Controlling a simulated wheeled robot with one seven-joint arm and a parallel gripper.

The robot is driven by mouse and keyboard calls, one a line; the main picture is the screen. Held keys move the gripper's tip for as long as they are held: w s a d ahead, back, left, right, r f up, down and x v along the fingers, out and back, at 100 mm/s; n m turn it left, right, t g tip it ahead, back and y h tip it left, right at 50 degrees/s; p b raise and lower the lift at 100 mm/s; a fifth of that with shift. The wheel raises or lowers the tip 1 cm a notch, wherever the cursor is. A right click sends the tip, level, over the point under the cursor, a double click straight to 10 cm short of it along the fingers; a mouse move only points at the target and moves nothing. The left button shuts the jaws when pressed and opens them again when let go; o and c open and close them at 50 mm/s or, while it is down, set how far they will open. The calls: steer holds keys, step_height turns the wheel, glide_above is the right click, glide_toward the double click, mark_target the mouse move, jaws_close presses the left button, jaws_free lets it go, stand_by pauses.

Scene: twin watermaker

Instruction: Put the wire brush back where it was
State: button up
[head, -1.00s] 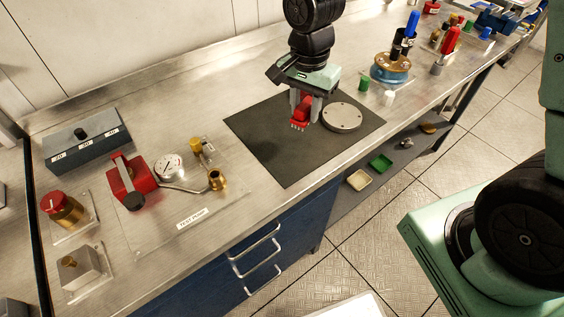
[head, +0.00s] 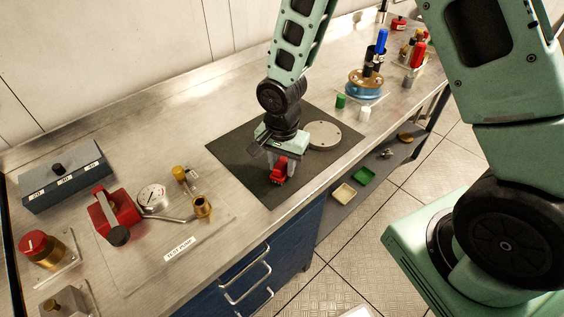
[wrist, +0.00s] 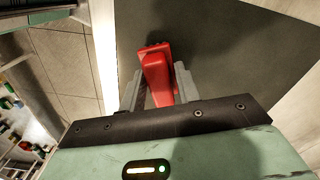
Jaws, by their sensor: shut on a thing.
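My gripper (head: 279,166) is over the front part of the dark mat (head: 232,150), pointing down. It is shut on a red thing, which I take to be the wire brush (head: 280,172). In the wrist view the red brush body (wrist: 158,78) sits between the two grey fingers (wrist: 153,90). Whether the brush touches the mat cannot be told.
A grey round disc (head: 324,135) lies on the mat behind the gripper. A green cap (head: 341,101) and a white cap (head: 364,114) stand to the right. The test pump plate (head: 150,262) with a red block and gauge (head: 152,196) is to the left.

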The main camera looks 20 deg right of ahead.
mark_target(282, 162)
steer(key=shift+f, duration=0.1)
steer(key=o, duration=0.9)
steer(key=shift+o, duration=0.2)
step_height(282, 162, up, 11)
steer(key=shift+r+b, duration=0.1)
steer(key=shift+b, duration=0.7)
steer(key=s+a+r+n, duration=0.3)
steer(key=s+n, duration=0.6)
steer(key=s, duration=0.1)
steer(key=s+a+r+n, duration=0.2)
steer(key=s+a+n, duration=0.1)
steer(key=s+n, duration=0.5)
steer(key=shift+s+a+r+n+y, duration=0.15)
steer(key=shift+s+r+n+y, duration=0.2)
steer(key=shift+s, duration=0.7)
